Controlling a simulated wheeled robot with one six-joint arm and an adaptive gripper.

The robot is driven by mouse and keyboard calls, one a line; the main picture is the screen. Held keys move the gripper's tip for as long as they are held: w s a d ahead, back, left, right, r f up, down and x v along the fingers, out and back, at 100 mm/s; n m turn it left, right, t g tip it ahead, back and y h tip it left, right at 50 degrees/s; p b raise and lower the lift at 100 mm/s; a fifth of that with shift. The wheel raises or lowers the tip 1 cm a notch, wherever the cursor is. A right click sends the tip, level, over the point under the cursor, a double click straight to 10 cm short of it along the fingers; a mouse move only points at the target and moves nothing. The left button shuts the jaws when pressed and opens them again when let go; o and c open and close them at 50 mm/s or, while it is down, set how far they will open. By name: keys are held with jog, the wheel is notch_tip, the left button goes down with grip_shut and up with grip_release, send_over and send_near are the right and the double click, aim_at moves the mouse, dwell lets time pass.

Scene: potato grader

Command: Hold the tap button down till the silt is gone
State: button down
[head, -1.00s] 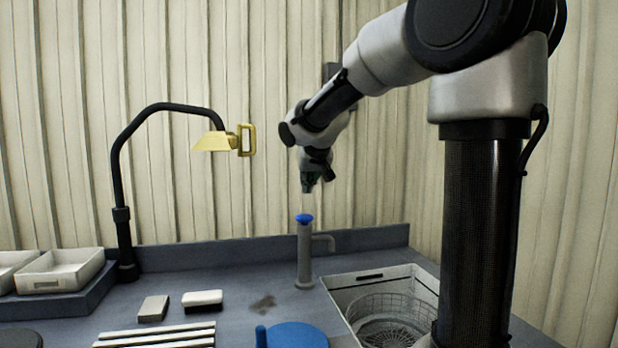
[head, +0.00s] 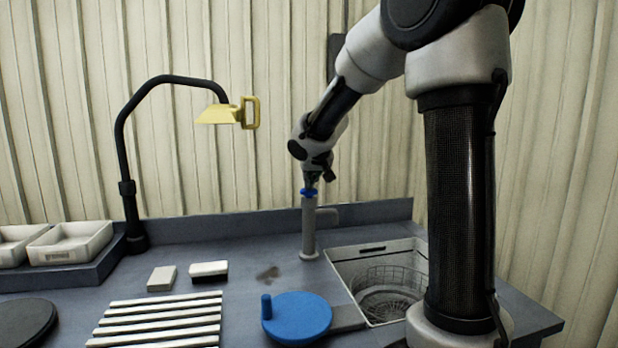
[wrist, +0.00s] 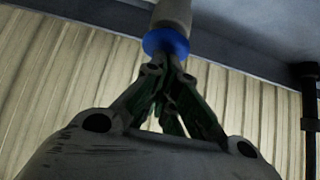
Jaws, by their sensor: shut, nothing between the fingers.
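The tap is a grey upright post (head: 309,230) with a short spout to the right, beside the sink. Its blue button (head: 309,192) sits on top. My gripper (head: 309,180) is shut and points down just over the button, at or very near its top. In the wrist view the shut fingertips (wrist: 168,62) overlap the edge of the blue button (wrist: 166,42); I cannot tell whether they press it. A wire basket (head: 388,290) sits in the sink (head: 345,268). Silt and running water cannot be made out from here.
A lamp with a yellow head (head: 222,115) arches over the left side. White trays (head: 70,242), a slatted rack (head: 160,318), a brush (head: 208,271), a pale block (head: 162,278) and a blue disc with a knob (head: 297,318) lie on the counter. A brown smudge (head: 268,273) marks the counter.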

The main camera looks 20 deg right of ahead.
jog(key=shift+s+f, duration=0.2)
jog(key=shift+f, duration=1.05)
dwell(0.4)
jog(key=v, duration=1.2)
jog(key=shift+w+r, duration=0.15)
jog(key=shift+r, duration=0.45)
